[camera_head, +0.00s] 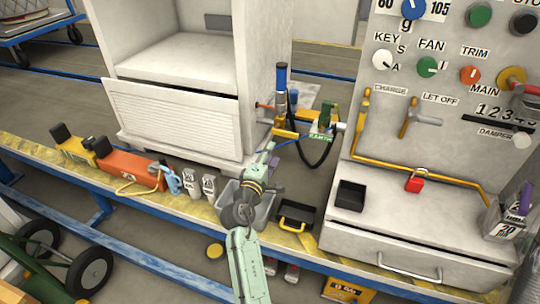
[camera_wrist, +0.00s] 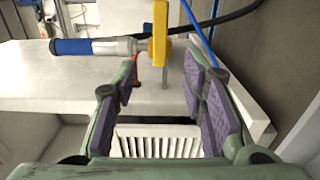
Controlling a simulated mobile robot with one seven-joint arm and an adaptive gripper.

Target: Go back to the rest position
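My arm (camera_head: 248,265) reaches up from the bottom middle of the head view, bent over the blue-edged bench. My gripper (camera_head: 271,158) is at its far end, in front of the white cabinet and small in that view. In the wrist view my gripper (camera_wrist: 158,80) has its two purple-padded fingers apart, with nothing held between them. Beyond the fingertips is a fitting with a blue handle (camera_wrist: 72,47) and a yellow block (camera_wrist: 159,35); it appears apart from the fingers. The rest position itself is not marked in either view.
The control panel (camera_head: 445,110) stands right, above a drawer unit (camera_head: 400,262). A hose and blue cable hang near the gripper.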

